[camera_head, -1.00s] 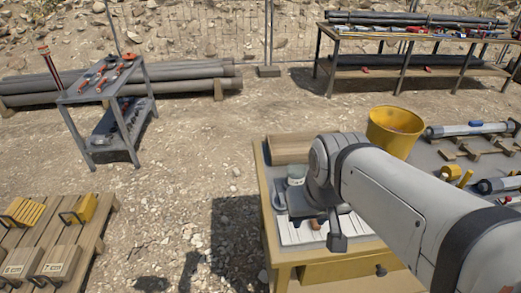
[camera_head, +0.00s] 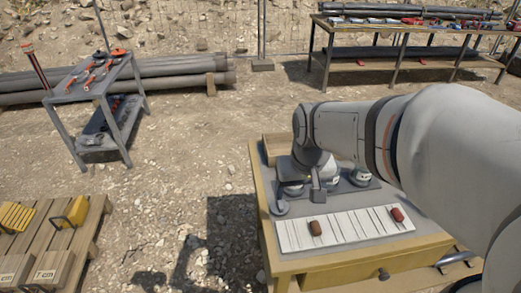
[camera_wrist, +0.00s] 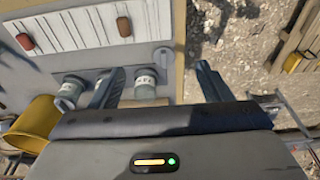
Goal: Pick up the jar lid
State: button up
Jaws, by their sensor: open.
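A small grey disc, which looks like the jar lid (camera_head: 279,208), lies flat on the worktable near its left edge, beside a white slatted board. It also shows in the wrist view (camera_wrist: 163,57), beyond the fingertips and between them across the picture. My gripper (camera_wrist: 160,78) is open and empty, its two dark fingers wide apart. In the head view my gripper (camera_head: 303,192) hangs over the table just right of the disc, apart from it. Two labelled jars, a left one (camera_wrist: 72,88) and a right one (camera_wrist: 146,78), stand on the table; the right one appears between the fingers.
The white board (camera_head: 350,228) holds a brown piece (camera_head: 316,228) and a red piece (camera_head: 397,215). A yellow bucket (camera_wrist: 36,118) stands at lower left in the wrist view. Gravel (camera_head: 170,170) lies left of the worktable. A wooden pallet (camera_head: 88,232) stands farther left.

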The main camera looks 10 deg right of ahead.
jog(key=shift+o, duration=1.2)
jog(key=w+f+g, duration=0.1)
jog(key=w+f, duration=0.7)
jog(key=w, duration=0.2)
jog(key=shift+f, duration=0.4)
jog(key=g, duration=0.1)
send_over(280, 203)
notch_tip(280, 203, down, 7)
jog(key=shift+s+r, duration=0.1)
jog(key=shift+r, duration=0.05)
notch_tip(280, 203, down, 3)
jog(key=shift+f, duration=0.2)
jog(key=shift+w+f+p, duration=0.2)
jog(key=shift+f+p, duration=0.5)
jog(key=shift+f, duration=1.75)
jog(key=c, duration=1.1)
